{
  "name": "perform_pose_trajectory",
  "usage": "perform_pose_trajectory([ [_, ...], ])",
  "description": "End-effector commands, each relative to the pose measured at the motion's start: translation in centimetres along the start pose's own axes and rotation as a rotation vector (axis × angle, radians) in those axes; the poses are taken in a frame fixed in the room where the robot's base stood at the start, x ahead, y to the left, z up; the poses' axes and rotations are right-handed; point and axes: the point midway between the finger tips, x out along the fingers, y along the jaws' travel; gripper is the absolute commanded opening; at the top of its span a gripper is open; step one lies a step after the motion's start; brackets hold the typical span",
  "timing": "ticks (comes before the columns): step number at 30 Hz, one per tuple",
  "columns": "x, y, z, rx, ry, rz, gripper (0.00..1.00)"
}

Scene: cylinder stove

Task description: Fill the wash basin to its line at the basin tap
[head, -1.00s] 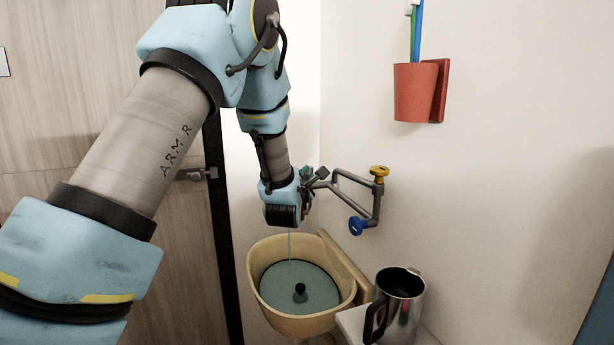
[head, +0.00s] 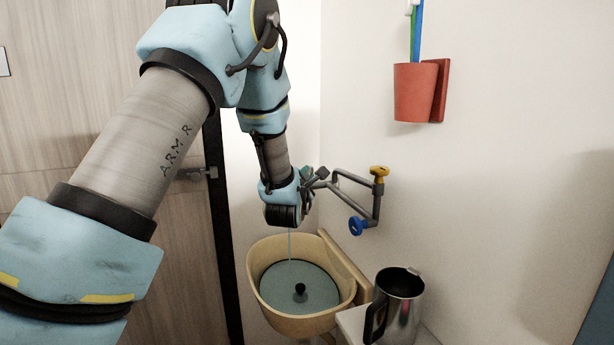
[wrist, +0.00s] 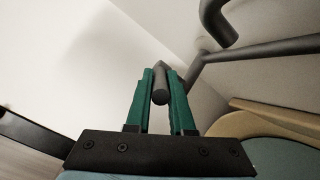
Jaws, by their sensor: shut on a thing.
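The wash basin (head: 256,290) is a cream tub on the wall at the lower middle of the head view. Blue-grey water (head: 320,285) lies in it, and a black knob-like stopper (head: 300,290) shows at its middle. I cannot make out a fill line. The basin tap (head: 352,178) is grey wall piping with a yellow knob (head: 379,171) and a blue knob (head: 357,226). A thin stream (head: 290,246) falls into the basin. My gripper (wrist: 160,82) is shut on a grey tap lever (wrist: 160,97), between its green fingers, above the basin.
A shiny metal jug (head: 402,305) stands on a white ledge (head: 352,322) right of the basin. A red cup holder (head: 415,92) hangs on the wall above. A wooden door with a handle (head: 196,174) is at the left.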

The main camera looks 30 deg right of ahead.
Motion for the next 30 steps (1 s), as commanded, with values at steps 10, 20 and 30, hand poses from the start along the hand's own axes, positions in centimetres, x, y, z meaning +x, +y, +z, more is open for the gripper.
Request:
perform_pose_trajectory([
  [10,0.2,-1.0,0.3,-0.001,0.085,0.067,0.00],
  [20,0.5,-1.3,1.3,-0.001,0.235,0.167,0.00],
  [30,0.5,-1.0,1.6,0.001,0.273,0.184,0.00],
])
